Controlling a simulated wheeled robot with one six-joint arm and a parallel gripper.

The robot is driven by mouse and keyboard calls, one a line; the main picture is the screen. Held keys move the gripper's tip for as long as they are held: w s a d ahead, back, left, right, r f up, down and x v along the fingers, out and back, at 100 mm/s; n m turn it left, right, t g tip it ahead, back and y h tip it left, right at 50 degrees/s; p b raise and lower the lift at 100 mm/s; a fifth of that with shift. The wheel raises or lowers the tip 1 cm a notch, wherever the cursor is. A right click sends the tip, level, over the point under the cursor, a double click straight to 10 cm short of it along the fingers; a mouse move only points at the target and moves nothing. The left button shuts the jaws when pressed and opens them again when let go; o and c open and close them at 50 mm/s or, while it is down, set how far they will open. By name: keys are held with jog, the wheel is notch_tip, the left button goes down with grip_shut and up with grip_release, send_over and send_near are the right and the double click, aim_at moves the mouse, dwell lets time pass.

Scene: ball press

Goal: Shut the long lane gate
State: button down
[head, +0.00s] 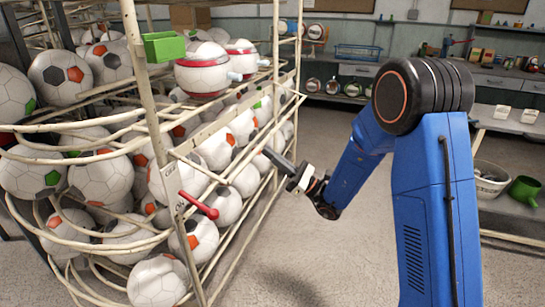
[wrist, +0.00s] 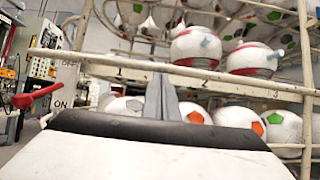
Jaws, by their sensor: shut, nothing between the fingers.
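A long cream rail numbered 1, 2 and 3 (wrist: 235,80) crosses the wrist view; the same rack front shows in the head view as a flat cream rail (head: 215,124). I cannot tell for sure which bar is the long lane gate, or whether it stands open. My gripper (head: 270,153) is shut and empty, in front of the rack's lower balls.
A red lever (head: 200,207) with an ON/OFF plate (head: 172,185) is on the rack's near post. Several footballs fill the wire lanes. Two red-and-white ball shells (head: 203,76) sit above. Open floor lies right of the rack, before the workbench (head: 505,80).

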jog(key=shift+d+r, duration=0.1)
jog(key=shift+r, duration=0.05)
jog(key=shift+d+r+h, duration=0.15)
jog(key=shift+r+h, duration=0.2)
jog(key=shift+h, duration=0.15)
